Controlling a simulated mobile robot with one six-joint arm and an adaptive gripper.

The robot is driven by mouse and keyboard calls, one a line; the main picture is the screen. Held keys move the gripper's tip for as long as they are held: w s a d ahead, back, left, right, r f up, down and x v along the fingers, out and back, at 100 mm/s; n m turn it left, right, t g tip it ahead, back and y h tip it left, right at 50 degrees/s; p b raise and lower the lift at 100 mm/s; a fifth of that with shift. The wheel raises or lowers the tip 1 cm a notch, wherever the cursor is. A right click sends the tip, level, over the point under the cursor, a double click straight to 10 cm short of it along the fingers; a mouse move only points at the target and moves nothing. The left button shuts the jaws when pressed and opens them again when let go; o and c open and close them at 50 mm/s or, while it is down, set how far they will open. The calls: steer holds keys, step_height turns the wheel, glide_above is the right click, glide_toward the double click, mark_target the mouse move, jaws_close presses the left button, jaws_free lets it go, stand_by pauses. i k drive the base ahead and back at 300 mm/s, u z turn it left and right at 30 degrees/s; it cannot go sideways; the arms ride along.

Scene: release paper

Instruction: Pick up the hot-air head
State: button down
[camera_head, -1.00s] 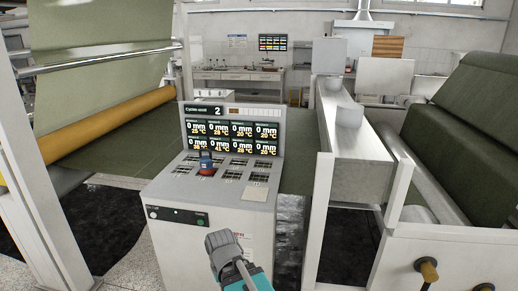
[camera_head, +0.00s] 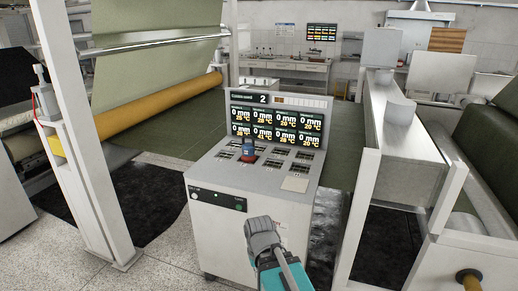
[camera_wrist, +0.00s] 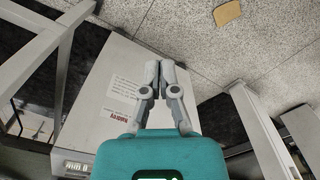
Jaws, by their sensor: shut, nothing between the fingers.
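No thing in view can be surely told as the hot-air head. A small blue piece with a red base (camera_head: 249,150) stands upright on the sloped top of the white control console (camera_head: 225,180) in the head view. My gripper (camera_head: 260,224) is in front of the console, at the bottom middle, apart from the small piece. In the wrist view my gripper (camera_wrist: 160,66) has its two grey fingers together, with nothing between them. The console's white side (camera_wrist: 112,85) with a printed label lies behind the fingers there.
A white post (camera_head: 85,170) carrying a small fixture with a red part (camera_head: 44,98) stands at left. A yellow roller (camera_head: 140,119) spans behind it. White frame beams (camera_head: 365,190) stand right of the console. Speckled floor (camera_head: 160,240) is open at front left.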

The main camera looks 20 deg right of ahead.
mark_target(248, 149)
steer(key=k, duration=1.3)
steer(key=z, duration=0.25)
steer(key=i, duration=0.75)
steer(key=z, duration=0.4)
steer(key=i, duration=1.55)
steer(key=u, duration=0.65)
steer(key=i, duration=0.6)
steer(key=u, duration=0.5)
